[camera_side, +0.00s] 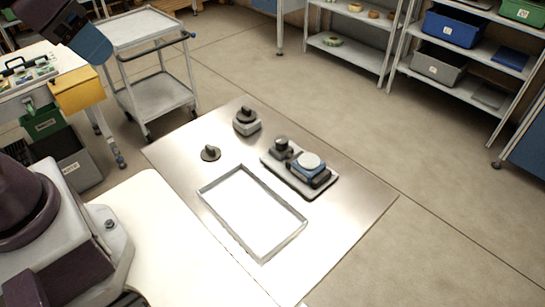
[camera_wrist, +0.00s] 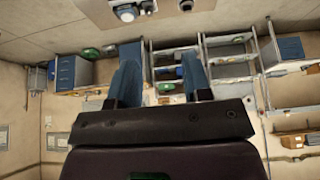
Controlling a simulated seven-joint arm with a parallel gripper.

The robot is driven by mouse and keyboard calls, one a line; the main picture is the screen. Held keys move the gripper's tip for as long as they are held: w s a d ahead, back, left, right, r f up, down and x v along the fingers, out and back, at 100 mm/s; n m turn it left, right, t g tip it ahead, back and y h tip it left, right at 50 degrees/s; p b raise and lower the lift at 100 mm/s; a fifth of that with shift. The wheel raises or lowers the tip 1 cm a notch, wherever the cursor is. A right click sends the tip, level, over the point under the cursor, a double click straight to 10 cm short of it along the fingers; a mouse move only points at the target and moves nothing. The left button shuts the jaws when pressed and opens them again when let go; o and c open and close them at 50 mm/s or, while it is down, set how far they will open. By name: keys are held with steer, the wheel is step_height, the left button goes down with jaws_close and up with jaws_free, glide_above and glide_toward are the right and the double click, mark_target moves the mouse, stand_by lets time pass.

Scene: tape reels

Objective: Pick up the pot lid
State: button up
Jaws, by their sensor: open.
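The pot lid appears to be the small dark disc with an upright knob (camera_side: 210,153), lying alone on the metal sheet (camera_side: 345,226) in the side view. A similar dark knobbed piece (camera_side: 246,115) sits on a grey block farther back, so I cannot be fully certain which is the lid. My gripper (camera_wrist: 163,75) is open and empty in the wrist view, its two blue fingers apart. In the side view part of it shows at the upper left (camera_side: 90,43), high above and well away from the disc. I cannot make out the lid in the wrist view.
An empty white rectangular frame (camera_side: 228,229) lies in front of the disc. A grey tray (camera_side: 321,190) with several blocks and round pieces lies to its right. A trolley (camera_side: 158,92) and shelves (camera_side: 351,50) stand behind. The sheet around the disc is clear.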

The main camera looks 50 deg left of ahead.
steer(key=w+a+f+n+g, duration=0.1)
steer(key=w+f+g, duration=0.25)
steer(key=f, duration=0.25)
steer(key=n+g, duration=0.2)
steer(key=n, duration=1.5)
glide_above(205, 145)
step_height(205, 145, down, 23)
steer(key=shift+f, duration=0.2)
steer(key=shift+w+a+f, duration=0.1)
steer(key=shift+w+f, duration=0.05)
steer(key=shift+f, duration=1.3)
steer(key=shift+w+f, duration=0.1)
steer(key=shift+f, duration=1.35)
jaws_close()
